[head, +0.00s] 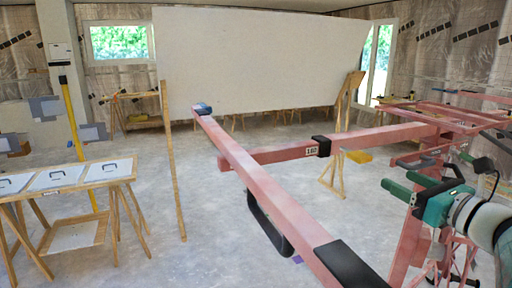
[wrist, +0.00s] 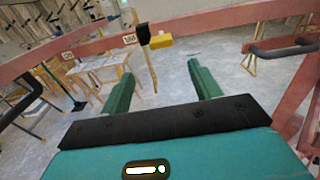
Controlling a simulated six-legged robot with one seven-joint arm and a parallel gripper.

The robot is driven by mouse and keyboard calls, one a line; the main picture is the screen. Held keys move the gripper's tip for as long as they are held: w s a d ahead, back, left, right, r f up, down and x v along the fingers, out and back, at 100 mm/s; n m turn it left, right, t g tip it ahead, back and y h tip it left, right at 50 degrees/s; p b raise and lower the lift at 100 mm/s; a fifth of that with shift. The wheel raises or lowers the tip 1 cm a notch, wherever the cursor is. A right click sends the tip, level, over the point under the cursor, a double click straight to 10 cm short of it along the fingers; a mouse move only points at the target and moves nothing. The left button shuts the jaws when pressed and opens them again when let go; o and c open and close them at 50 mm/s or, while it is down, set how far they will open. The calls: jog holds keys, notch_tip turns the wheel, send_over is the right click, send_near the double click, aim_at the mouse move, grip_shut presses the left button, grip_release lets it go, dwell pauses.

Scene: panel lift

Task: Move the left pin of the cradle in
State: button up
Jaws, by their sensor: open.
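The panel lift's pink cradle has a long beam (head: 255,180) running from the near right to the far left, and a crossbar (head: 280,152) branching from it. A dark cap (head: 203,109) sits at the beam's far end, and a black collar (head: 322,146) is around the crossbar. The collar also shows in the wrist view (wrist: 143,35). I cannot clearly make out the left pin. My gripper (head: 398,178) is at the right, beside the lift's frame. Its green fingers are apart with nothing between them in the wrist view (wrist: 160,82).
A large white panel (head: 260,60) stands at the back, with timber props at both sides. A trestle table (head: 65,182) with white pieces stands at left. Pink frame bars and a black handle (wrist: 285,48) are close on the gripper's right. The grey floor (head: 210,235) is mostly clear.

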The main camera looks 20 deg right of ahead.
aim_at(367, 160)
jog(key=w, duration=1.3)
jog(key=shift+w+a+r, duration=0.1)
jog(key=shift+w+r, duration=0.05)
jog(key=shift+w, duration=0.2)
jog(key=shift+c, duration=0.2)
